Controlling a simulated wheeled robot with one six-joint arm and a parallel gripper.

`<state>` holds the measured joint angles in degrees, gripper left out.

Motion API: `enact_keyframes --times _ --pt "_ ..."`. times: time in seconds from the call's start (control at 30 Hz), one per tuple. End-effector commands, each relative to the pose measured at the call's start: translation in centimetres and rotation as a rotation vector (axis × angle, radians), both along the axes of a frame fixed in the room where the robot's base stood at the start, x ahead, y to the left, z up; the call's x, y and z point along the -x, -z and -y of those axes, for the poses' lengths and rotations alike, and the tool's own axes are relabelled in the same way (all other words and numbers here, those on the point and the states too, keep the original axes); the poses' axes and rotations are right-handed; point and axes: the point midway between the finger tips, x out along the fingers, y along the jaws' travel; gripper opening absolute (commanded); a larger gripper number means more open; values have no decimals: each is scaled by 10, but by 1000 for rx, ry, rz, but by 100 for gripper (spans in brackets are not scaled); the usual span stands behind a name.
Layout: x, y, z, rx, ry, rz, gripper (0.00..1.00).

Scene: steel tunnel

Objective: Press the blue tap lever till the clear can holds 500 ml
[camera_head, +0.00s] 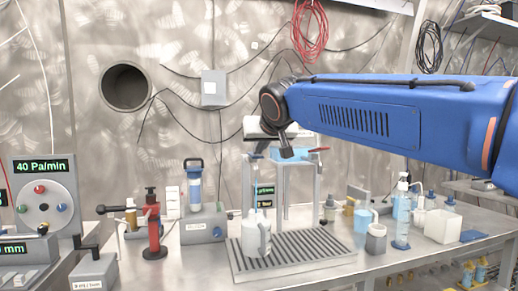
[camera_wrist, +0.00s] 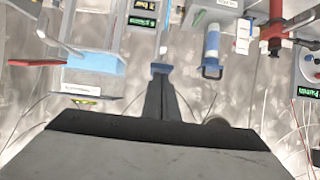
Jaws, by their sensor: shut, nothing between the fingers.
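The clear can (camera_head: 248,238), pale with a handle on its right, stands upright on the slatted drip tray (camera_head: 285,262). A thin blue vertical line, which looks like a water stream, runs down into its top; the level inside cannot be read. A red lever (camera_head: 320,150) sits on the stand's right.
A green-lit display (camera_head: 265,190) is behind the can, its digits unreadable. A blue-bodied bottle (camera_head: 194,190) and a red clamp stand (camera_head: 153,225) are left. A pump bottle (camera_head: 403,215) and white tub (camera_head: 441,226) crowd the right.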

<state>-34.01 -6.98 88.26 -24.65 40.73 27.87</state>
Motion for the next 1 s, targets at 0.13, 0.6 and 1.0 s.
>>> enact_keyframes --times 0.13,0.6,1.0 --pt "0 1 0 1 0 -2 0" --pt "0 -12 0 1 1 -1 0" --pt "0 -16 0 0 0 -1 0"
